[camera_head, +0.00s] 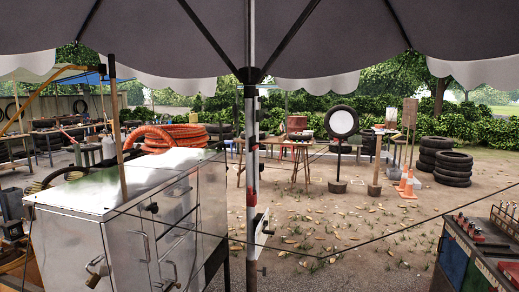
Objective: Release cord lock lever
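A pole (251,185) with white and red bands holds up a grey canopy (330,30) in the middle of the view. Small dark fittings sit on the pole, and a pale plate-like part (260,228) with a dark piece sticks out on its right side. Thin dark cords (390,237) run across the view near the pole. I cannot tell which fitting is the cord lock lever. Neither of my grippers shows in this view.
A metal cabinet (130,180) with handles and a padlock (97,270) stands at the left, an orange coiled hose (170,136) behind it. Cones (407,182) and stacked tires (453,168) stand farther back; leafy ground between is open.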

